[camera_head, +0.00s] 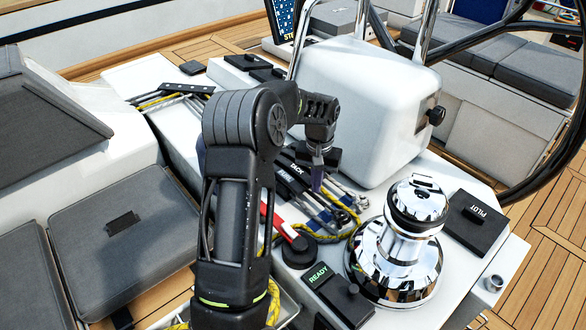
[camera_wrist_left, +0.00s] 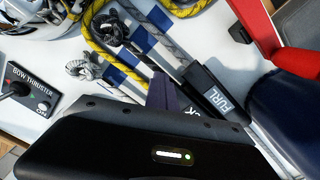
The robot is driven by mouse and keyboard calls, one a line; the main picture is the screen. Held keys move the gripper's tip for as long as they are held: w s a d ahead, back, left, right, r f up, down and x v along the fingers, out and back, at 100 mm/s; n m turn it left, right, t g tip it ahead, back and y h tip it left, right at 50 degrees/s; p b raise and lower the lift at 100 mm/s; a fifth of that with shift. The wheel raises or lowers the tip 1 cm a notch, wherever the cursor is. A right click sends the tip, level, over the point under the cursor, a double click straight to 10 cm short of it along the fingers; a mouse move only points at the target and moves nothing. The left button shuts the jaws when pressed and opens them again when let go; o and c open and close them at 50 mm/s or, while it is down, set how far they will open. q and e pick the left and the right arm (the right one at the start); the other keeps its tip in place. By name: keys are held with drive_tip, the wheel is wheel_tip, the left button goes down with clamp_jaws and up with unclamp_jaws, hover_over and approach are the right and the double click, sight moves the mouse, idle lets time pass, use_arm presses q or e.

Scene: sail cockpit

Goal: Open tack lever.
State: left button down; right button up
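The tack lever (camera_head: 297,168) is a black lever in the row of rope clutches, with only "ACK" of its label readable in the head view. It looks lowered. In the left wrist view, the tack lever (camera_wrist_left: 193,117) is mostly hidden behind my gripper body, with "CK" showing. My left gripper (camera_head: 317,174) points down at the clutch row, right beside the tack lever. Its dark purple fingers (camera_wrist_left: 165,94) overlap the lever's edge. I cannot tell whether they touch it or how far apart they are. My right gripper is in neither view.
The furl lever (camera_wrist_left: 214,88) lies beside the tack lever. A chrome winch (camera_head: 398,245), a READY panel (camera_head: 338,296) and a PILOT box (camera_head: 475,222) are to the right. A white pedestal (camera_head: 365,105) rises behind.

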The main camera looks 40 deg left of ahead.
use_arm(q)
drive_tip(key=shift+a+r+p, duration=0.3)
drive_tip(key=shift+r+p, duration=0.2)
drive_tip(key=shift+r, duration=0.45)
drive_tip(key=shift+a+r, duration=0.1)
